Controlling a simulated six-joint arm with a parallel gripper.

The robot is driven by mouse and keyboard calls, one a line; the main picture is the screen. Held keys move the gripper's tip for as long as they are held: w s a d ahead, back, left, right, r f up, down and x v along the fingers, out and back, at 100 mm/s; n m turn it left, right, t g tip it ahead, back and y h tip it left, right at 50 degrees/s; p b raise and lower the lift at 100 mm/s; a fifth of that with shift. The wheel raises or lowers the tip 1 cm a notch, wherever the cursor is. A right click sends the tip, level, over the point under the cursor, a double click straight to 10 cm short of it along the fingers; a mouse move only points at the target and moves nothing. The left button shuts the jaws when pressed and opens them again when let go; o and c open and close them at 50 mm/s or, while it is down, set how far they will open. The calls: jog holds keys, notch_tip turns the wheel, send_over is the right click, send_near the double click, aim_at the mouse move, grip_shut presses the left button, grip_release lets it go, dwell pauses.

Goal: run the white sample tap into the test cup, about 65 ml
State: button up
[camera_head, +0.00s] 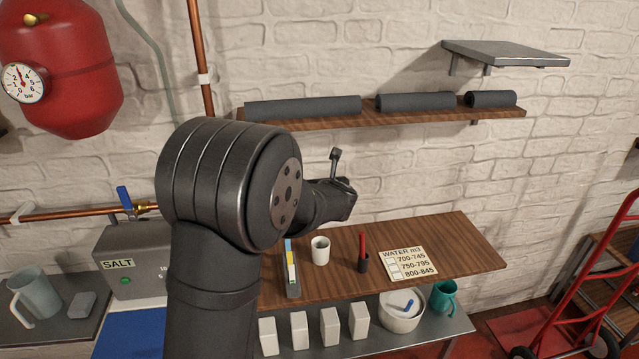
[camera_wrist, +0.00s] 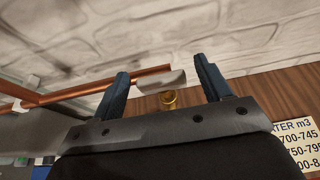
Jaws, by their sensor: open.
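The small white cup (camera_head: 320,251), which looks like the test cup, stands upright on the wooden bench. In the wrist view a white handle (camera_wrist: 162,82) sits above a brass fitting (camera_wrist: 168,98), by the end of a copper pipe; it looks like the sample tap. The head view does not show it; my arm covers much of the left-centre there. My gripper (camera_wrist: 161,67) is open, and the white handle appears between its two blue-grey fingers. I cannot tell whether they touch it. In the head view my gripper (camera_head: 337,163) is above the bench, partly hidden.
A strip holder (camera_head: 292,280), a red pen in a dark holder (camera_head: 363,262) and a WATER card (camera_head: 408,264) share the bench with the cup. A blue-handled valve (camera_head: 126,199) is on the left pipe. A shelf (camera_head: 420,115) crosses the wall above.

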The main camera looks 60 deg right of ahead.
jog(key=shift+w+d+f, duration=0.15)
jog(key=shift+w+d, duration=0.15)
jog(key=c, duration=1)
jog(key=shift+n+t+y, duration=1)
jog(key=shift+n+y, duration=0.2)
jog(key=shift+n, duration=0.1)
jog(key=o, duration=1)
jog(key=shift+s, duration=0.15)
jog(key=v, duration=1.7)
jog(key=shift+r, duration=0.2)
